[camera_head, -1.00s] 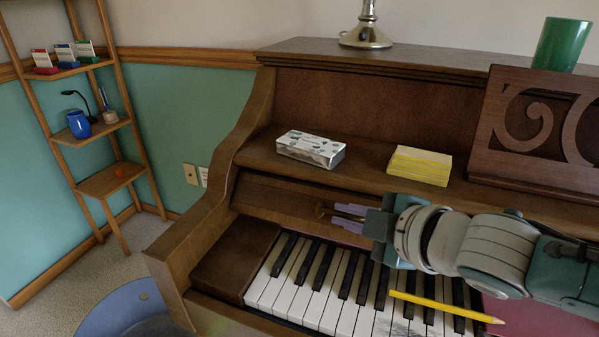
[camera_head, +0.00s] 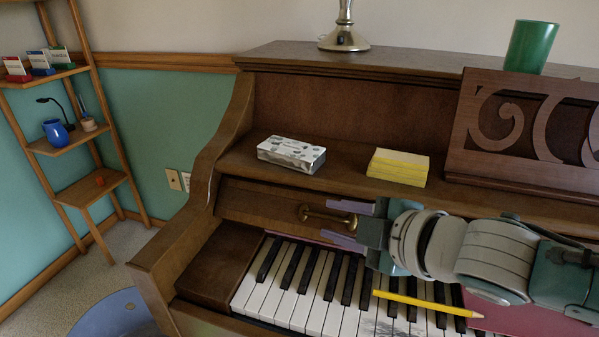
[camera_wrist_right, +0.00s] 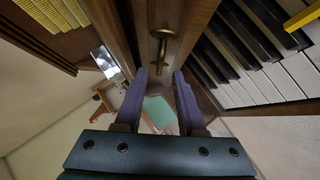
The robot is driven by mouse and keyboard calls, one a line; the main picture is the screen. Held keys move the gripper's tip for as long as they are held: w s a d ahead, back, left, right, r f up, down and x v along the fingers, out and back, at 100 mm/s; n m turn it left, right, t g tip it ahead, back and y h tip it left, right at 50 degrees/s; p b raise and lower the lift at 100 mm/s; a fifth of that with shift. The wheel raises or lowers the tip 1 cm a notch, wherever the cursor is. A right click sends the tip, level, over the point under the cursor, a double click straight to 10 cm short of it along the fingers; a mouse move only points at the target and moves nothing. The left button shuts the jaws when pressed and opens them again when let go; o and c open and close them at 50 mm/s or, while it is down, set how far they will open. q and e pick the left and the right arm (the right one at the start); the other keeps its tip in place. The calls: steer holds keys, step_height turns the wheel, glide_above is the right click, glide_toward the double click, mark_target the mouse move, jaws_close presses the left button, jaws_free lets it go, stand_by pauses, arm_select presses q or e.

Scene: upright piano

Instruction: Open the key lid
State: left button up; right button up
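The wooden key lid (camera_head: 262,205) of the piano is folded back, its narrow front strip showing above the exposed keys (camera_head: 300,285). A brass handle (camera_head: 325,215) is fixed on it; it also shows in the right wrist view (camera_wrist_right: 161,45). My right gripper (camera_head: 350,219) is at the handle's right side, its two purple fingers apart. In the right wrist view my right gripper (camera_wrist_right: 167,72) is open, with the handle just beyond the fingertips and nothing clearly between them. My left gripper is not in view.
A yellow pencil (camera_head: 425,304) lies over the keys under my right arm. A patterned box (camera_head: 291,154) and a yellow pad stack (camera_head: 398,167) sit on the ledge above. A music stand (camera_head: 520,130), lamp base (camera_head: 344,40) and green cup (camera_head: 531,47) are higher up.

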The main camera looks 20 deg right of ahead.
steer(key=p+v, duration=0.2)
steer(key=v, duration=0.5)
steer(key=shift+s+d+r, duration=0.15)
steer(key=shift+s+r, duration=0.05)
steer(key=shift+s, duration=0.15)
steer(key=s+r+m+g+h+p, duration=0.4)
steer(key=s+r+m+g+p, duration=0.5)
steer(key=s+r+m+p, duration=0.85)
step_height(320, 180, up, 40)
steer(key=s+n+p, duration=0.2)
steer(key=n+p, duration=0.2)
steer(key=p, duration=3.4)
steer(key=shift+s+t+p, duration=0.25)
steer(key=shift+t+p, duration=0.05)
steer(key=shift+p, duration=0.05)
